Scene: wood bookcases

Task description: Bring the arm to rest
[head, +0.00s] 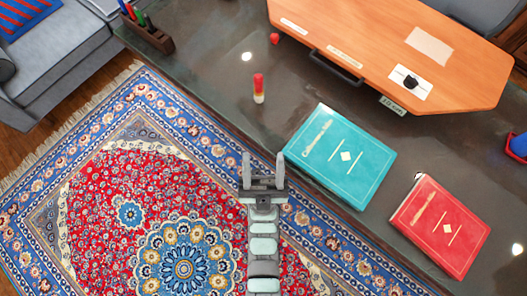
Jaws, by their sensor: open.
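My gripper (263,170) is in the lower middle of the head view, at the end of my arm, which reaches up from the bottom edge. Its two fingers stand apart and nothing shows between them. It appears over the rug near the front edge of the dark table, to the left of a teal book (338,157). How high it is above the rug cannot be told.
A red book (440,226) lies right of the teal book on the dark table (212,84). An orange wooden board (400,50) lies behind. A patterned rug (110,200) covers the floor at left, beside a grey sofa (60,55).

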